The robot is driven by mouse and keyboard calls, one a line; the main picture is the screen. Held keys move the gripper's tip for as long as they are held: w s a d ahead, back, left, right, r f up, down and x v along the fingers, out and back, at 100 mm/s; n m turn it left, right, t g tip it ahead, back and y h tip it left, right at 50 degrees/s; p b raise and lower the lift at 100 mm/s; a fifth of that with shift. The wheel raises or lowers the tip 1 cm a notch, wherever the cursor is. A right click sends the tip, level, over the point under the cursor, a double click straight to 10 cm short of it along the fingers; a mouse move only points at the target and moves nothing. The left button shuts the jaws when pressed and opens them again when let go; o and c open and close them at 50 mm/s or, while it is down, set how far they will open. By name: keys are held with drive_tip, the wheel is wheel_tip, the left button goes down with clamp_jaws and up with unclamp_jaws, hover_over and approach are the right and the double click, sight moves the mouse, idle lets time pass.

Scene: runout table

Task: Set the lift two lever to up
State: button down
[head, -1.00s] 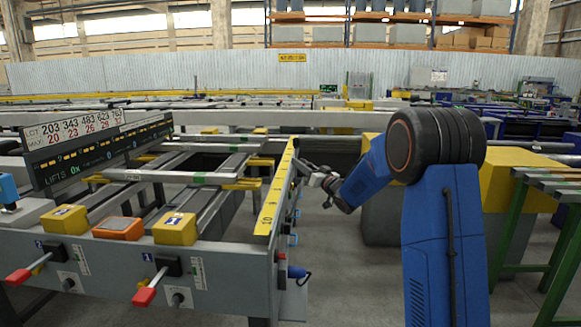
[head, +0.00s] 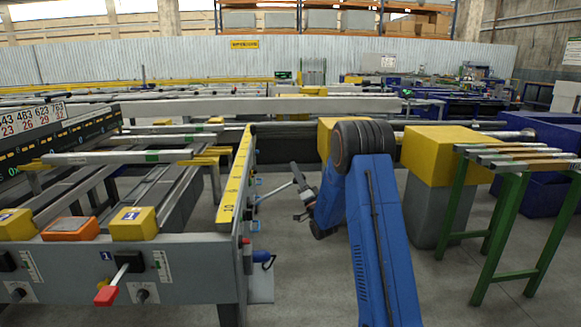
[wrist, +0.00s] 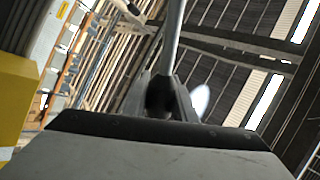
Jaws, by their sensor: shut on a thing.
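A red-tipped lever (head: 107,293) sticks out from a black switch block on the grey front panel (head: 190,275), its red grip low and toward me. A small blue number plate is beside it. A second black switch block (head: 8,262) is cut off at the left edge. I cannot tell which is lift two. My gripper (head: 303,193) is right of the table's yellow ruled rail (head: 235,180), well away from the front levers. It is shut on a thin grey rod (wrist: 172,38), which rises from between the fingers (wrist: 160,95) in the wrist view. What the rod belongs to is unclear.
Yellow boxes (head: 134,223) and an orange box (head: 70,229) sit on the panel. A green rack (head: 510,220) and yellow-topped block (head: 445,150) stand right. Grey floor lies between.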

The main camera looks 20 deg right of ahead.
drive_tip(key=shift+s+d+f+m+h, duration=0.1)
drive_tip(key=shift+d+f+m+h, duration=0.25)
drive_tip(key=shift+f+m+h, duration=0.15)
drive_tip(key=c, duration=1.5)
unclamp_jaws()
drive_tip(key=shift+o, duration=0.2)
drive_tip(key=v, duration=1.1)
drive_tip(key=shift+s+f, duration=0.25)
drive_tip(key=shift+f, duration=0.1)
drive_tip(key=shift+d, duration=0.1)
